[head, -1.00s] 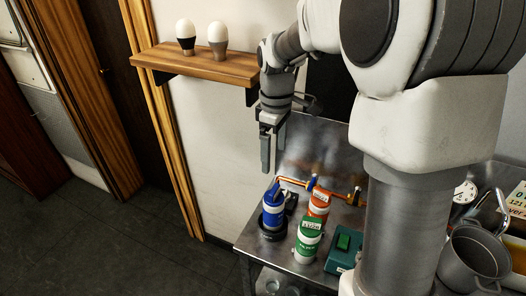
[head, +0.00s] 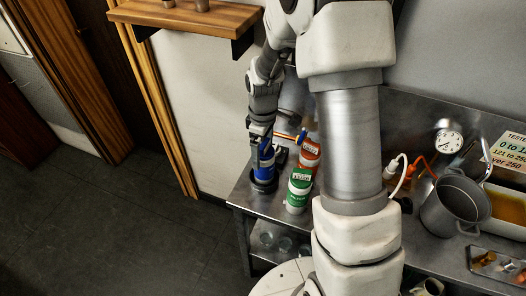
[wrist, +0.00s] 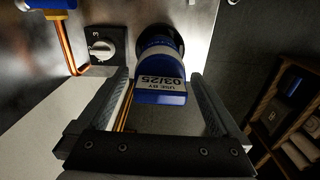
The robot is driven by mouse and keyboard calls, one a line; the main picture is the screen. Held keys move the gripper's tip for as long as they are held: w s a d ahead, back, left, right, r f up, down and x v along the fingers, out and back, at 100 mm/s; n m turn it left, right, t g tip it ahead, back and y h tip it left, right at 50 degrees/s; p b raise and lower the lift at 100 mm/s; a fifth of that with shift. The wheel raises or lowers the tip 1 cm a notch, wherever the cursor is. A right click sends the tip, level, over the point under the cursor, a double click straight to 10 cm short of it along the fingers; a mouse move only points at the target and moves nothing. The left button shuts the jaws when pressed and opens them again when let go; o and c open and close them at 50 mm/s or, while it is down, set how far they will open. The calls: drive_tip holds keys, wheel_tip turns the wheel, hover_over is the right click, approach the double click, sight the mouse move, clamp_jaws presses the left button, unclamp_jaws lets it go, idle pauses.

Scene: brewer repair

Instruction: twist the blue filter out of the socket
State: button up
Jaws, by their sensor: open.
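The blue filter (head: 265,161) stands upright in a dark round socket (head: 264,184) at the left end of the metal counter. In the wrist view the blue filter (wrist: 160,96) shows a white label reading "USE BY 03/25", and the dark socket rim (wrist: 178,38) is behind it. My gripper (head: 260,137) is at the top of the filter, pointing down. In the wrist view my gripper (wrist: 159,82) is open, with one finger on each side of the filter and visible gaps between. The head view hides part of the fingers.
A green filter (head: 298,190) and an orange filter (head: 309,154) stand close on the right. A dial (wrist: 102,44) and copper pipe (wrist: 66,44) are near the socket. A wooden shelf (head: 185,22) is above left. A pot (head: 455,205) stands far right.

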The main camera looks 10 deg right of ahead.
drive_tip(key=shift+f, duration=0.55)
clamp_jaws()
drive_tip(key=c, duration=0.6)
unclamp_jaws()
drive_tip(key=c, duration=0.7)
drive_tip(key=shift+o, duration=0.2)
